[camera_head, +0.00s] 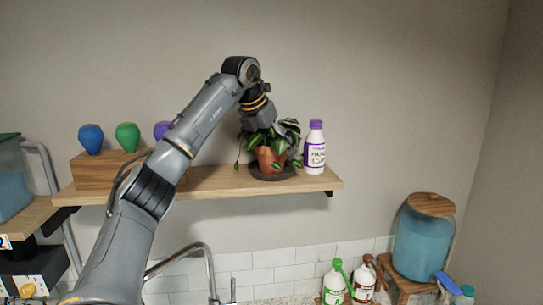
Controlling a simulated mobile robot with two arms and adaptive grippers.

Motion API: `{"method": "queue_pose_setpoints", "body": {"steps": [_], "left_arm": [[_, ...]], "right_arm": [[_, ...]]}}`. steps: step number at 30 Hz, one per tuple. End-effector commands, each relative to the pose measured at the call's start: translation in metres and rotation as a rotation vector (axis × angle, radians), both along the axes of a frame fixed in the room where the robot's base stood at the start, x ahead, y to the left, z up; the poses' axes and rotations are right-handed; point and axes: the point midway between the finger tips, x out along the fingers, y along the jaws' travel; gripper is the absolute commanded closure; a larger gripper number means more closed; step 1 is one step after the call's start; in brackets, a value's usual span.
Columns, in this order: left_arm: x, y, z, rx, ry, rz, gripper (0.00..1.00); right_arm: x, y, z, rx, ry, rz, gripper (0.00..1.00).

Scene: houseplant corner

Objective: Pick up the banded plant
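A leafy green plant (281,164) in a terracotta pot stands upright on a dark round saucer (290,172) on the wooden wall shelf. I cannot make out a band on its pot. My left arm reaches in from the lower left, and its gripper (275,133) points down at the top of the plant, among the leaves. The fingers are small and partly hidden by foliage, so I cannot tell whether they are open or shut. My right gripper is not in view.
A white bottle with a purple cap (315,150) stands close to the plant's right on the shelf (222,183). A wooden block with blue, green and purple bulbs (90,139) is on the left. Below are a faucet (208,262), bottles (335,283) and a blue jar (424,240).

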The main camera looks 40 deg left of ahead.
Motion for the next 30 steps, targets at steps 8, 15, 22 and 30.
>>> {"method": "queue_pose_setpoints", "body": {"steps": [8, 15, 22, 30], "left_arm": [[0.000, 0.000, 0.000, 0.000, 0.000, 0.000, 0.41], [0.000, 0.000, 0.001, 0.000, -0.003, 0.000, 0.61], [0.000, 0.000, 0.005, 0.000, -0.004, 0.001, 0.61], [-0.002, -0.002, 0.036, -0.001, -0.008, -0.001, 0.61]], "right_arm": [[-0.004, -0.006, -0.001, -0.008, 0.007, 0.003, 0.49], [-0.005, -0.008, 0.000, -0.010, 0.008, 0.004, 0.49], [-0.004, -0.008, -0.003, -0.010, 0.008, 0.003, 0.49], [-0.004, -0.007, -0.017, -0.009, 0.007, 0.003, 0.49]]}}
